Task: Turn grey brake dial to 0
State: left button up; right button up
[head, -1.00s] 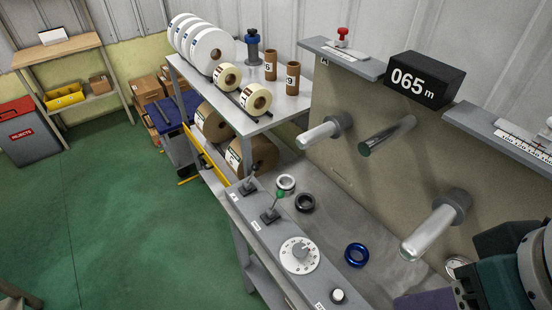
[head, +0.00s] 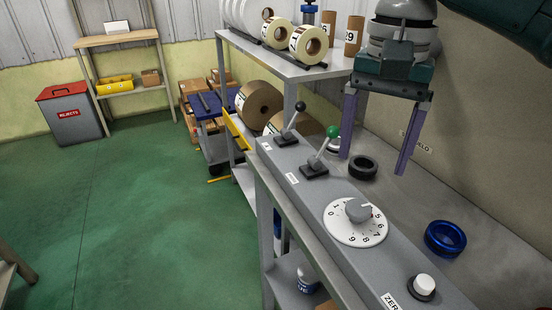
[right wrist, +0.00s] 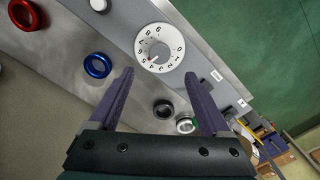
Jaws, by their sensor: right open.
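The grey brake dial (head: 359,210) is a knob on a white numbered disc (head: 356,236), set in the grey control panel. The dial also shows in the right wrist view (right wrist: 155,51), beyond the fingertips. My right gripper (head: 373,165) is open and empty, its purple fingers pointing down above the bench behind the panel, apart from the dial. It also shows in the right wrist view (right wrist: 160,73). My left gripper is not in view.
Black-knobbed (head: 299,107) and green-knobbed (head: 332,131) levers stand up from the panel beyond the dial. A white button (head: 425,285) is nearer. A black ring (head: 363,168) and a blue ring (head: 445,239) lie on the bench. Tape rolls (head: 308,43) fill the shelf behind.

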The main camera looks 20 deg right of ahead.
aim_at(359, 207)
notch_tip(359, 207, down, 10)
jog(key=shift+r+b, duration=0.2)
jog(key=shift+b, duration=0.65)
jog(key=c, duration=0.6)
grip_shut()
